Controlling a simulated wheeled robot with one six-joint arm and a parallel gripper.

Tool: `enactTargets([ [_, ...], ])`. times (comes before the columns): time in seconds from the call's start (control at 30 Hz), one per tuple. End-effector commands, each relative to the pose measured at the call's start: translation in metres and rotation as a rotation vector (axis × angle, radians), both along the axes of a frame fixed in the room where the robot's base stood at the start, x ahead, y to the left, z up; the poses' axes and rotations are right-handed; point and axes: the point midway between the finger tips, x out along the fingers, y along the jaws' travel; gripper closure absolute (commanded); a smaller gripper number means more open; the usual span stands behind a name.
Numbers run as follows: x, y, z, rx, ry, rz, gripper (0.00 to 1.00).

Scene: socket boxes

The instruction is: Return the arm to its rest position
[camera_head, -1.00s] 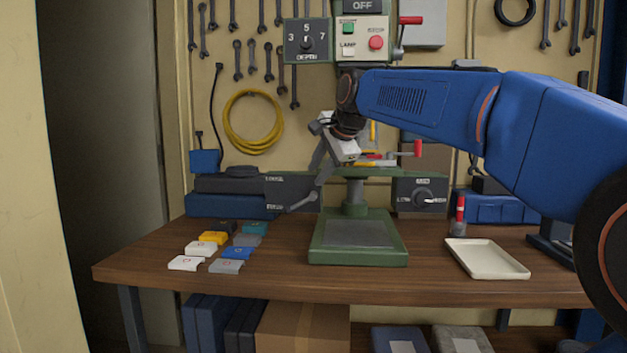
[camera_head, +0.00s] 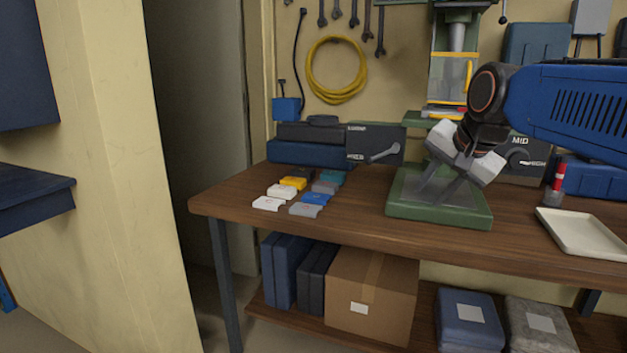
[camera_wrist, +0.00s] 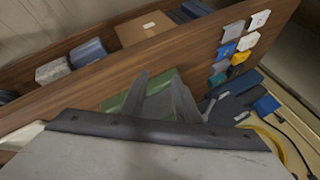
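My blue arm (camera_head: 570,105) reaches in from the right in the head view. My gripper (camera_head: 440,198) hangs at its end, tilted down to the left, in front of the green machine base (camera_head: 440,212). In the wrist view my gripper (camera_wrist: 158,80) shows two grey fingers standing apart. Nothing is held between them. The green base (camera_wrist: 122,103) shows beyond the fingers there. I cannot tell how high the fingertips are above it.
Several white, yellow, grey, blue and teal socket boxes (camera_head: 283,191) lie on the wooden bench (camera_head: 350,207), left of the base. A cream tray (camera_head: 587,233) and a red-topped object (camera_head: 558,183) are at the right. A cardboard box (camera_head: 372,285) stands on the lower shelf.

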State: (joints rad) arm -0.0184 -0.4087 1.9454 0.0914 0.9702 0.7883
Motion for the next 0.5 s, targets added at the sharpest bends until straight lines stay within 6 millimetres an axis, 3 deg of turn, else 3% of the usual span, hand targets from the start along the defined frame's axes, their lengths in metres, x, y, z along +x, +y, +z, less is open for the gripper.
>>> enactTargets([
  [0.03,-0.022,-0.003,-0.018,-0.041,0.012,0.046,0.71],
  [0.3,-0.127,-0.015,-0.126,-0.279,0.091,0.345,0.71],
  [0.5,-0.193,-0.023,-0.199,-0.414,0.142,0.552,0.71],
])
